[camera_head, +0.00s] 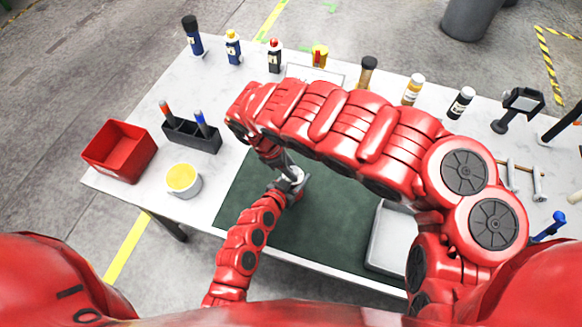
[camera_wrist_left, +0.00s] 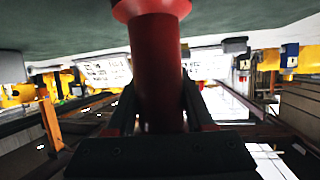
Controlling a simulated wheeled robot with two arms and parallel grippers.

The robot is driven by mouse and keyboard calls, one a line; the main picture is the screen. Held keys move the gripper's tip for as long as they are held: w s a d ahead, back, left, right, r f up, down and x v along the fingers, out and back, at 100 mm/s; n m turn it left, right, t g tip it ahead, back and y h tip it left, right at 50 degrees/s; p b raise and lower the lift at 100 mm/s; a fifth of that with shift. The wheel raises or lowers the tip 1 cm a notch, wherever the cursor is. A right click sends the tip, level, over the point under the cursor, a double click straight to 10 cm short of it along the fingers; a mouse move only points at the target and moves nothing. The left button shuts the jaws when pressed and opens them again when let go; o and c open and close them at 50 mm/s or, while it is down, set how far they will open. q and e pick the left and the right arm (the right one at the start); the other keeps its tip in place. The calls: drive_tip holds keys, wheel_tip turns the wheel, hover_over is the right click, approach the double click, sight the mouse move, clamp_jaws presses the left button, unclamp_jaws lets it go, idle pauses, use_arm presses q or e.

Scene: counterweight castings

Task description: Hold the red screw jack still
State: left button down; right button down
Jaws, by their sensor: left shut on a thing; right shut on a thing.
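The red screw jack (camera_wrist_left: 157,65) fills the middle of the left wrist view as a red column with a flared foot at the green mat. My left gripper (camera_wrist_left: 160,100) has a dark finger on each side of the column and is shut on it. In the head view my left gripper (camera_head: 290,186) is low over the mat, and the jack is mostly hidden by the arms. My right gripper (camera_head: 287,167) reaches down from above to the same spot, shut at the jack's upper end; its exact grip is hidden.
The green mat (camera_head: 330,225) lies on the white table (camera_head: 150,130). A grey tray (camera_head: 392,240) is on the right. A red bin (camera_head: 119,150), a yellow-topped tub (camera_head: 183,181) and a black holder (camera_head: 192,136) stand left. Several bottles line the back edge.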

drive_tip(key=shift+n, duration=0.4)
drive_tip(key=shift+c, duration=2.3)
unclamp_jaws()
